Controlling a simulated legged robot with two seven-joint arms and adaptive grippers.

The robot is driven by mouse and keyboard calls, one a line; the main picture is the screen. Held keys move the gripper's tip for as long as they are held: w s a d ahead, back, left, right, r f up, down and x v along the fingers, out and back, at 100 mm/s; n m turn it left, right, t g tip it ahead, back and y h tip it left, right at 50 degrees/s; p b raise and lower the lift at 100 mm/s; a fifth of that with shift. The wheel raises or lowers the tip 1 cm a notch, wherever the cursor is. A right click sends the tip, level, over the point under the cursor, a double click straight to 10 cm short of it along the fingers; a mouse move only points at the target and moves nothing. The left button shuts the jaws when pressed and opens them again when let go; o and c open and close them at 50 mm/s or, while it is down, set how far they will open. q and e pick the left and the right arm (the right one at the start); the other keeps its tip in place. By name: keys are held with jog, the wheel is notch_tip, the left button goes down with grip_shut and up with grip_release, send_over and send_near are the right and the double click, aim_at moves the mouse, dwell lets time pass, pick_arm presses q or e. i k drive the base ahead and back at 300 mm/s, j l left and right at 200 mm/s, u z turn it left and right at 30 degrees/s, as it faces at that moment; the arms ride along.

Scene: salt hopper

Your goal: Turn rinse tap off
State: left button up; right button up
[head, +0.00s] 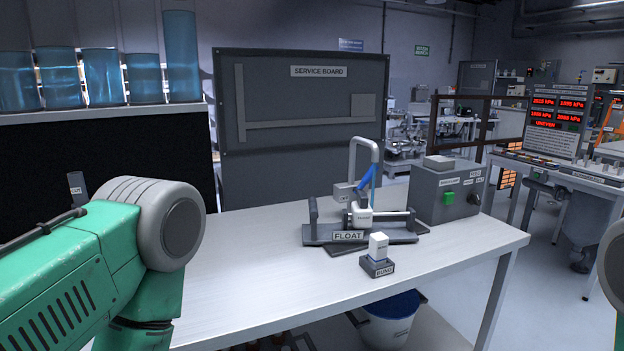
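A grey curved tap pipe (376,150) stands upright at the back of the white bench, with a blue lever (366,180) tilted beside it. A small grey labelled block sits by the lever, its text too small to read surely. Below it, a white labelled piece (362,216) rests on a dark stand (318,232) marked FLOAT. My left arm fills the lower left and a bit of my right arm shows at the right edge. Neither gripper is in view, and both arms are apart from the tap.
A grey box (425,200) with a green button stands right of the tap. A white block on a small dark base (377,267) sits in front. A bucket (388,320) stands below the bench. The bench's left part (260,280) is clear. A service board (300,150) stands behind.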

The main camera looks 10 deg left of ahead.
aim_at(367, 178)
jog(key=i+l+u, duration=0.2)
jog(key=u, duration=0.25)
jog(key=l+u, duration=0.45)
jog(key=i+l+u, duration=0.1)
jog(key=l+u, duration=0.8)
